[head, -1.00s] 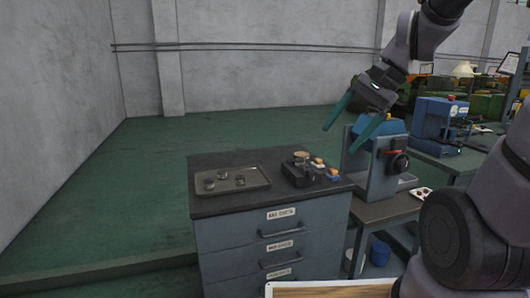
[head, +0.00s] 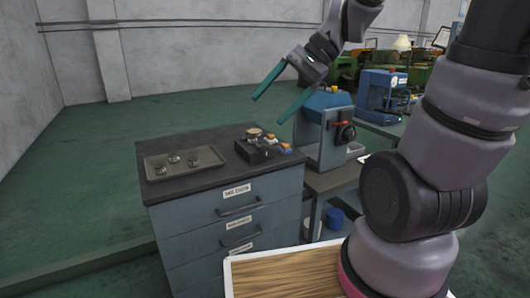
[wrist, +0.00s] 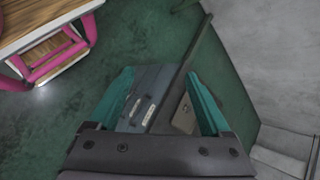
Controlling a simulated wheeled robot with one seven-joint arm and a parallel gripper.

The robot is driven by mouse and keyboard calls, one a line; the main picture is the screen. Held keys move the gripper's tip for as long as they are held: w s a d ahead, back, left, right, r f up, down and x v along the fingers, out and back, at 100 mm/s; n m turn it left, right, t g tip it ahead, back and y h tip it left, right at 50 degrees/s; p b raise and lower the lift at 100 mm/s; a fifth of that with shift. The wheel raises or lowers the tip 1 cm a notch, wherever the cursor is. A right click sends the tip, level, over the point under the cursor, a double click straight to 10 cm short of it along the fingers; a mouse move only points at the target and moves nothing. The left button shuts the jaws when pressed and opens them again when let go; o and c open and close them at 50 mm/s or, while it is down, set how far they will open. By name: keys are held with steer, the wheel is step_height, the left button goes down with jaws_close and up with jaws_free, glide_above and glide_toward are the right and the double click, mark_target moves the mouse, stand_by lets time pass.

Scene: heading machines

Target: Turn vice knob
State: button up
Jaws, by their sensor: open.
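A blue-grey machine (head: 311,153) stands on a bench behind the cabinet, with a round black knob (head: 345,132) with some red on its front. A small dark block device (head: 258,151) with a tan round top (head: 254,132) sits on the cabinet top. I cannot tell for sure which of these is the vice. My gripper (head: 267,110) is open and empty, its two teal fingers pointing down and left, in the air above the cabinet and left of the machine. In the wrist view its fingers (wrist: 160,100) frame the cabinet below; no knob is clear there.
The grey drawer cabinet (head: 222,222) carries a tray (head: 204,154) with several small round parts. A wood-topped surface (head: 285,272) lies at the bottom. A blue bucket (head: 334,218) stands under the bench. Another blue machine (head: 381,91) is behind. Green floor at left is clear.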

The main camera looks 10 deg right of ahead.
steer(key=w+a+f+m+t+y, duration=0.1)
steer(key=w+a+f+m+y, duration=0.15)
steer(key=w+m+y, duration=0.35)
steer(key=w+a+f+m+t+y, duration=0.2)
steer(key=w+a+m+y, duration=0.15)
steer(key=w, duration=0.45)
steer(key=m+t+h, duration=1.3)
steer(key=m+t, duration=0.1)
steer(key=m, duration=0.3)
glide_toward(267, 151)
steer(key=shift+y, duration=0.25)
steer(key=x, duration=0.9)
steer(key=shift+w+f, duration=0.15)
steer(key=shift+w, duration=0.05)
jaws_close()
